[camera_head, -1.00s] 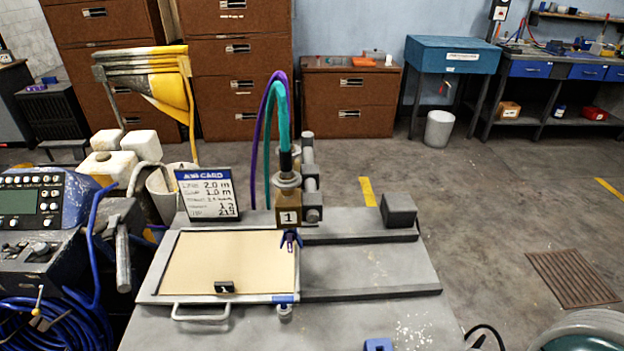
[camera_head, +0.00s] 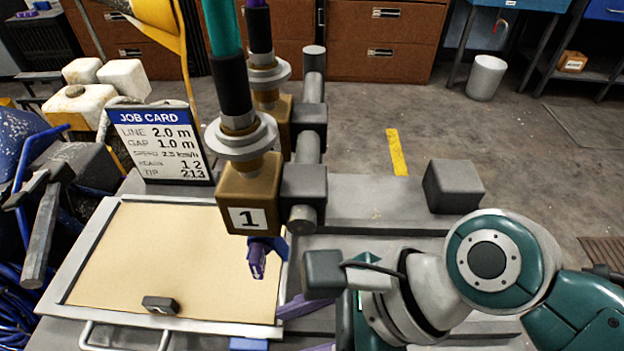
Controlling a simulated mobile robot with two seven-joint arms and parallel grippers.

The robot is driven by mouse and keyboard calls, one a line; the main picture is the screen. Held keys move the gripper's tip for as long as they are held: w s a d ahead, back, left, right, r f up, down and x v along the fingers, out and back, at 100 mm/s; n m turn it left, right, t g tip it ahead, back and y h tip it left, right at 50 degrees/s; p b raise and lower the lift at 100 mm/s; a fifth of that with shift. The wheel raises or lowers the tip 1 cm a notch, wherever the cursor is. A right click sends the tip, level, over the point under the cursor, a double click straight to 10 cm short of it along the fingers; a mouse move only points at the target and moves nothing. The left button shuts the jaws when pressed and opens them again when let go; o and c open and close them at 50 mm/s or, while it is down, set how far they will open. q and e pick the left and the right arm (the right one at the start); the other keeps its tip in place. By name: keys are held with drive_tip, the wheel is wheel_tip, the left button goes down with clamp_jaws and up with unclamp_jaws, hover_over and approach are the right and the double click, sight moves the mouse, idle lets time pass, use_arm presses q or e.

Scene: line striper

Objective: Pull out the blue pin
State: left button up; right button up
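A small blue piece (camera_head: 249,344), which looks like the blue pin, sits at the front right corner of the framed tan tray (camera_head: 95,247). It is cut off by the bottom edge, so its lower part is hidden. My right gripper (camera_head: 291,328) comes in from the right, low over the table. Its two purple fingers are spread apart, just right of the blue piece and not visibly touching it. Nothing shows between them. A brown block marked 1 (camera_head: 249,196) stands behind, with a blue and purple nozzle (camera_head: 262,256) under it. My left gripper is out of view.
A job card (camera_head: 161,145) stands behind the tray. A dark clip (camera_head: 160,304) lies on the tray. A second brown block with hoses is behind the first. A grey cube (camera_head: 453,187) stands on the table at right. Bare floor lies beyond.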

sight(253, 344)
drive_tip(key=b+x, duration=0.3)
drive_tip(key=x, duration=0.2)
drive_tip(key=shift+a+f, duration=0.15)
drive_tip(key=shift+f, duration=0.05)
drive_tip(key=shift+w+a+f+b, duration=0.1)
drive_tip(key=shift+a+f+b, duration=0.4)
drive_tip(key=shift+b, duration=0.1)
drive_tip(key=shift+p, duration=0.35)
clamp_jaws()
idle(0.4)
